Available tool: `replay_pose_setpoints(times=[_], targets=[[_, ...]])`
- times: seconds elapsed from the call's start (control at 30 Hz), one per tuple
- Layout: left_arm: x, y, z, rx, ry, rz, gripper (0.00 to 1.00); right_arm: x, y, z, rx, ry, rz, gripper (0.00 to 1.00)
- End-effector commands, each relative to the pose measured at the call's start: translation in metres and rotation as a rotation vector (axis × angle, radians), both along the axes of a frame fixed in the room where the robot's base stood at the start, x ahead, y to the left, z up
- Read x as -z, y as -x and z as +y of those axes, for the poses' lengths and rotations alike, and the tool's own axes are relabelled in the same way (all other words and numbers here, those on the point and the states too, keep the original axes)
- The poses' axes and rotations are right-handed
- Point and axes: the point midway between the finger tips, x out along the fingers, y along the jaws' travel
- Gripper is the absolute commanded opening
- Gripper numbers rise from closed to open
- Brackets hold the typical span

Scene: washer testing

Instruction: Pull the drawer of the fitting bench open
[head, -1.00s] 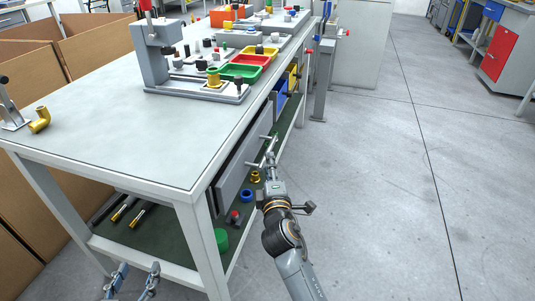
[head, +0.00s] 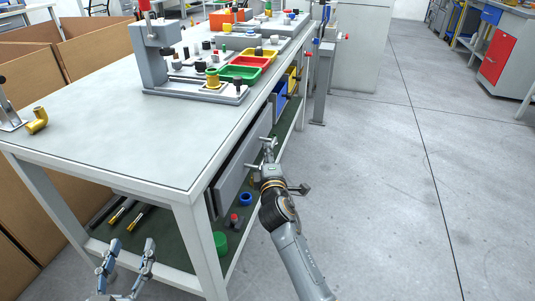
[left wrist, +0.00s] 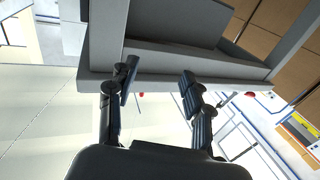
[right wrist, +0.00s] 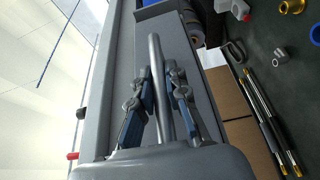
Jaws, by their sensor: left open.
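The fitting bench (head: 100,130) fills the left and middle of the head view. Its grey drawer front (head: 240,165) lies under the right edge of the top and looks close to its frame. My right gripper (head: 267,150) is at the drawer handle. In the right wrist view the handle (right wrist: 154,50), a round metal bar, runs between the fingers of this gripper (right wrist: 158,75), which look closed against it. My left gripper (head: 132,247) is open and empty by the bench's near end. In the left wrist view it (left wrist: 157,78) faces the bench's frame.
The bench's lower shelf holds a green part (head: 220,242), a blue ring (head: 246,198) and dark rods. Green and red trays (head: 240,73) and a press (head: 150,55) stand on top. Cardboard boxes (head: 95,48) stand behind. The floor (head: 390,200) to the right is clear.

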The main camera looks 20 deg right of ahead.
Motion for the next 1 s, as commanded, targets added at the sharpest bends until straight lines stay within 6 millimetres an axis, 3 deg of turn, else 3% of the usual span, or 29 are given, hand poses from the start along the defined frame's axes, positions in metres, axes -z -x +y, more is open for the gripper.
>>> replay_pose_setpoints(times=[0.37, 0.67, 0.87, 1.0], targets=[[0.001, 0.000, 0.000, 0.000, -0.004, 0.015, 0.50, 0.000, 0.001, -0.002, 0.000, 0.000, 0.002, 0.00], [0.055, 0.014, 0.013, -0.022, -0.081, 0.321, 0.50, -0.001, 0.015, -0.023, 0.003, 0.001, 0.004, 0.00], [0.108, 0.053, 0.031, -0.044, -0.160, 0.662, 0.50, -0.002, 0.032, -0.047, 0.004, 0.003, 0.006, 0.00], [0.136, 0.092, 0.045, -0.060, -0.210, 0.895, 0.50, -0.001, 0.044, -0.065, 0.004, 0.003, 0.006, 0.00]])
